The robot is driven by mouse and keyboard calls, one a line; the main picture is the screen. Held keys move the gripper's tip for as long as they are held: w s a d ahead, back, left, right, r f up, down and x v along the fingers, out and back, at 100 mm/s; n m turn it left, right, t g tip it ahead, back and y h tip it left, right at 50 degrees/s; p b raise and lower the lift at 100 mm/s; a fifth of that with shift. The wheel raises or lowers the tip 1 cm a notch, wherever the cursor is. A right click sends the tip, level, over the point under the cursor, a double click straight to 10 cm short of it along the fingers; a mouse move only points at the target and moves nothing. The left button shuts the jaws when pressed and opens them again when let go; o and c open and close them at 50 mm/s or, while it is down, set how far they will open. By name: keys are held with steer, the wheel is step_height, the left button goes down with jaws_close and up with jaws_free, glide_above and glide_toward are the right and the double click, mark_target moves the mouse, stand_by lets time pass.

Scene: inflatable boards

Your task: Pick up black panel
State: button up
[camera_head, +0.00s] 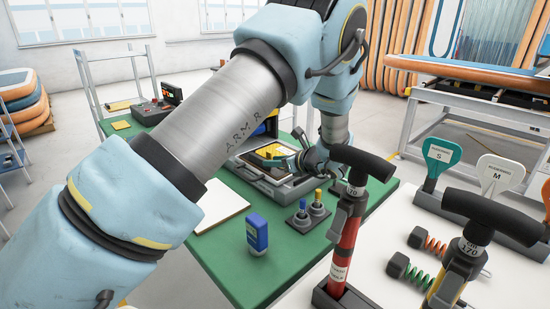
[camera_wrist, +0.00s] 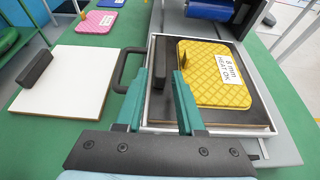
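A black panel (camera_wrist: 222,116) lies in a silver-rimmed frame on the green table in the wrist view. A black block-shaped handle (camera_wrist: 162,66) stands on its left part, and a yellow quilted pad (camera_wrist: 212,68) with a white label covers much of the rest. My gripper (camera_wrist: 160,84) is open, with its teal fingers to the left and right of the handle in the picture. I cannot tell whether they touch it. In the head view my gripper (camera_head: 312,162) is over the frame's right side, and my arm hides part of the table.
A white board (camera_wrist: 62,90) with a black handle lies left of the frame. A pink pad (camera_wrist: 96,22) and a blue roller (camera_wrist: 210,9) are farther back. A blue bottle (camera_head: 257,233), a small holder (camera_head: 307,218) and a red pump (camera_head: 345,240) stand nearer me.

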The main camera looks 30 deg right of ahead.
mark_target(263, 159)
steer(key=p+x, duration=0.1)
steer(key=x, duration=0.1)
steer(key=p+x, duration=0.1)
steer(key=x, duration=0.1)
steer(key=p+x, duration=0.1)
steer(key=x, duration=0.1)
steer(key=shift+w+r, duration=0.2)
steer(key=shift+r, duration=0.05)
steer(key=shift+w+f, duration=0.15)
steer(key=shift+c, duration=0.4)
jaws_close()
stand_by(0.6)
